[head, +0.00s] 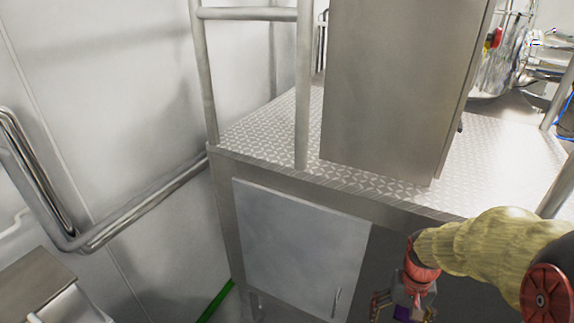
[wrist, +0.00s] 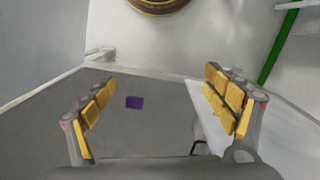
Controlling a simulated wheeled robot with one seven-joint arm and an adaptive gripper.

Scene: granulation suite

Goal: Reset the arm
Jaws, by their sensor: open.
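My gripper (head: 403,304) is at the lower right of the head view, at the end of my arm with its yellowish sleeve. It hangs in front of the steel platform's lower front. In the wrist view my gripper (wrist: 160,112) has its two yellow-padded fingers wide apart, with nothing held between them. A small purple block or patch (wrist: 134,102) shows between the fingers against a grey surface. A purple bit also shows beside the gripper in the head view (head: 402,313), partly hidden. I cannot tell whether it touches the gripper.
The steel platform (head: 270,130) has a patterned top, guard rails (head: 302,90) and a tall cabinet (head: 395,85). A light door (head: 300,245) with a handle is in its front. A wall pipe (head: 140,210) and a small table (head: 35,285) are at left. A green strip (head: 215,303) runs along the floor.

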